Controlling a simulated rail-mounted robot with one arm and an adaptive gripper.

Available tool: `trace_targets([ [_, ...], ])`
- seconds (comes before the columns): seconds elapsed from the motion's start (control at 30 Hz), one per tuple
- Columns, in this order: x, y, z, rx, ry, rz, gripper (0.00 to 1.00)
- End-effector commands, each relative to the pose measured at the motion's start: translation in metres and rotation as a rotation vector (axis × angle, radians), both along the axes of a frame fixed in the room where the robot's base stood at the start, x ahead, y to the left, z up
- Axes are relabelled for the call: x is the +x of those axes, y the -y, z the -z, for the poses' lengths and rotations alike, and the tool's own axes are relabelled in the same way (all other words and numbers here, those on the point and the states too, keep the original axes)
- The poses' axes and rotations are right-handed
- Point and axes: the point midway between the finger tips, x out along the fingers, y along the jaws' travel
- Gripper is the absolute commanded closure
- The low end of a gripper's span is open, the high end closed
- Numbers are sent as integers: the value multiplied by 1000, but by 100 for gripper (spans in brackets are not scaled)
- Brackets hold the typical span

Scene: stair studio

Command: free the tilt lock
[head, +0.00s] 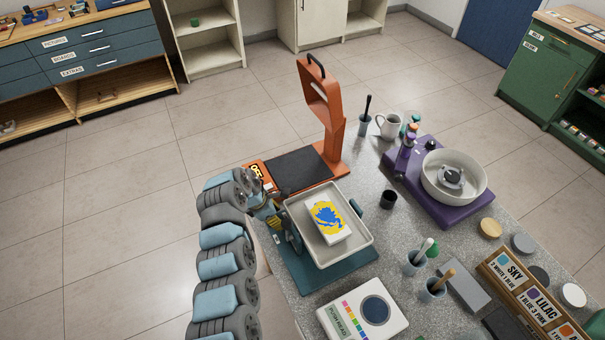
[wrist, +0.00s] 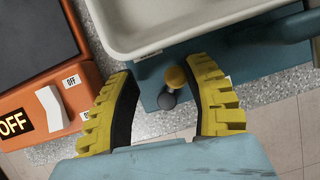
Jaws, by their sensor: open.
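A white tray (head: 352,232) sits on a teal tilting stand (head: 318,279) and holds a white block (head: 329,222) with blue and yellow paint. Contact cannot be told. In the head view my gripper (head: 268,212) is at the stand's left side and hides the lever.
An orange press (head: 324,115) with an OFF sign (wrist: 14,124) and a white rocker switch (wrist: 52,108) is close on the left.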

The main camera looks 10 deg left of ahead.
Motion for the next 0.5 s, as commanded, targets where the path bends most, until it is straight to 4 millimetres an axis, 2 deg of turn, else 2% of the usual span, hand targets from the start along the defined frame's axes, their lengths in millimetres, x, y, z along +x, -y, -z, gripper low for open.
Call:
trace_targets([
  [0.13,2,-2,-3,-1,3,-121,51],
  [0.5,-5,-13,-32,2,5,-113,51],
])
